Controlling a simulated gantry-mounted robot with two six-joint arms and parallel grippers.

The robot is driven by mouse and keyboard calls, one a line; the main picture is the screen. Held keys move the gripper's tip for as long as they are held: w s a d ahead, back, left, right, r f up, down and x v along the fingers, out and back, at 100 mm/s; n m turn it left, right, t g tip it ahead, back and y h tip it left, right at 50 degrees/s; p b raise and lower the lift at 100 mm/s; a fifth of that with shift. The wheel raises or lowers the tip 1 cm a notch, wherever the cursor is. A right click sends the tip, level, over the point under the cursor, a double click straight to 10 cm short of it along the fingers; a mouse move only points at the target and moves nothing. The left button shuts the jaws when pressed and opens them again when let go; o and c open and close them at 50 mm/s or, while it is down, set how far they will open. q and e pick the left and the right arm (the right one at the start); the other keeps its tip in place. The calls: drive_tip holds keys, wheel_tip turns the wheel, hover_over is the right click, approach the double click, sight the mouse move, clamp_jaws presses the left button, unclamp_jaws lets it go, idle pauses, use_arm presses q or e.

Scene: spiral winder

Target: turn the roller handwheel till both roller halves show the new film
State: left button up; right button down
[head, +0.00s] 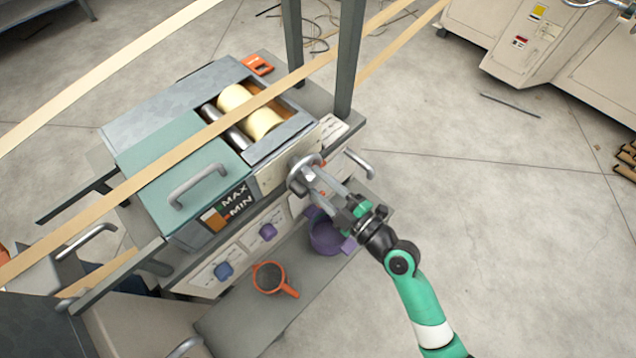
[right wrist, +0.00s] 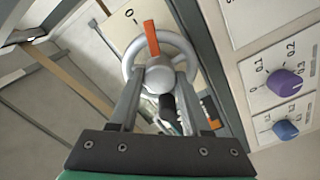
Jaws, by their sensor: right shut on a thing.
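The roller handwheel (head: 303,174) is a grey wheel on the machine's right side face. In the right wrist view the handwheel (right wrist: 187,48) shows a round hub and an orange marker (right wrist: 152,38) pointing up in the picture. My right gripper (right wrist: 159,82) is shut on the handwheel at its hub, one finger on each side. The roller shows in the open well as two pale cream-yellow halves, a left half (head: 234,97) and a right half (head: 263,123), with a film strip crossing near them. My left gripper is not in view.
A teal lid with a handle (head: 197,185) covers the machine's front left. An orange cup (head: 269,278) and a purple pot (head: 326,236) stand on the lower shelf. Blue (head: 224,271) and purple (head: 268,231) knobs sit on the front panel. Grey posts (head: 350,60) rise behind the handwheel.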

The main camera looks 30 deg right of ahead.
drive_tip(key=m, duration=0.3)
drive_tip(key=shift+m, duration=0.4)
drive_tip(key=m, duration=0.3)
drive_tip(key=shift+m, duration=0.3)
drive_tip(key=m, duration=0.3)
drive_tip(key=shift+m, duration=0.3)
drive_tip(key=m, duration=0.3)
drive_tip(key=shift+m+p, duration=0.3)
drive_tip(key=m+p, duration=0.1)
drive_tip(key=m, duration=0.3)
drive_tip(key=shift+m, duration=0.3)
drive_tip(key=m+p, duration=0.1)
drive_tip(key=m, duration=0.2)
drive_tip(key=shift+r+m, duration=0.1)
drive_tip(key=shift+m, duration=0.2)
drive_tip(key=m+p, duration=0.1)
drive_tip(key=m, duration=0.2)
drive_tip(key=shift+m, duration=0.3)
drive_tip(key=shift+m+p, duration=0.55)
drive_tip(key=shift+m, duration=1.45)
